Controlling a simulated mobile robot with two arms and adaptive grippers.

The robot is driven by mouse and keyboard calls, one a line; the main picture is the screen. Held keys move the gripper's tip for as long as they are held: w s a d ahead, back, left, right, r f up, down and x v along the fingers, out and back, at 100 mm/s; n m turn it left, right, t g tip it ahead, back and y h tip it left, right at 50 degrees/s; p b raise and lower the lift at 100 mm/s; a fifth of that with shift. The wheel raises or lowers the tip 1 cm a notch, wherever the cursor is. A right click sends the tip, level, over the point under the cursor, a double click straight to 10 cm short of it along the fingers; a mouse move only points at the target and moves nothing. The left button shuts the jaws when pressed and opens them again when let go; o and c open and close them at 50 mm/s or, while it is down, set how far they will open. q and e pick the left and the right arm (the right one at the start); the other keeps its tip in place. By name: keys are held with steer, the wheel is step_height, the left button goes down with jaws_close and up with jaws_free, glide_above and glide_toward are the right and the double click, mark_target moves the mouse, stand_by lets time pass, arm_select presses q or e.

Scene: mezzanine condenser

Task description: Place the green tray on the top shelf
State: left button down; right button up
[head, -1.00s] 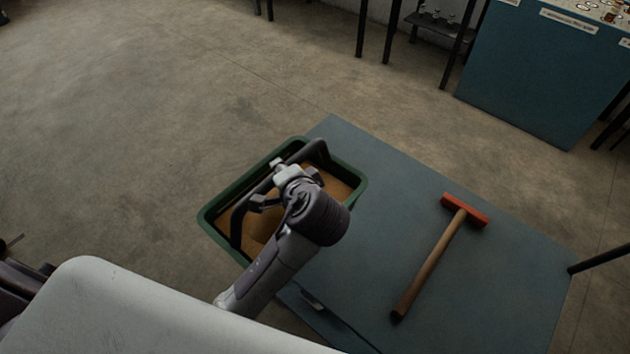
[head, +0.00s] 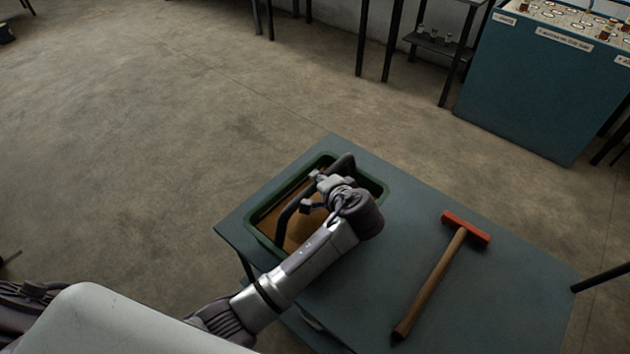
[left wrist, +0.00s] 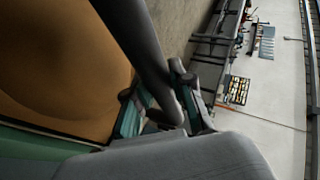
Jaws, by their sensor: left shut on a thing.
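The green tray (head: 256,213) is a rectangular tub with a brown inside and a dark bar handle (head: 287,219) arching over it. It appears within the outline of the blue-grey top (head: 420,190) of a low stand, towards its left side. I cannot tell whether it rests there or hangs slightly above. My left gripper (head: 318,190) is shut on the handle, and my arm hides part of the tray's near right side. In the left wrist view the handle (left wrist: 135,35) runs between the fingers (left wrist: 165,103), beside the brown inside. My right gripper is not in view.
A hammer (head: 436,275) with a red head and wooden handle lies on the stand's top, right of the tray. A blue cabinet (head: 530,90) stands at the back right. A dark-legged table with a low shelf (head: 438,44) is beside it.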

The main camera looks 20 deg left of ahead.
arm_select(q)
steer(key=shift+w+f, duration=0.1)
steer(key=shift+f, duration=1.35)
steer(key=c, duration=1.4)
jaws_free()
steer(key=shift+s+f, duration=0.2)
steer(key=shift+f, duration=0.1)
steer(key=o, duration=0.4)
steer(key=shift+r, duration=0.1)
steer(key=v, duration=1.2)
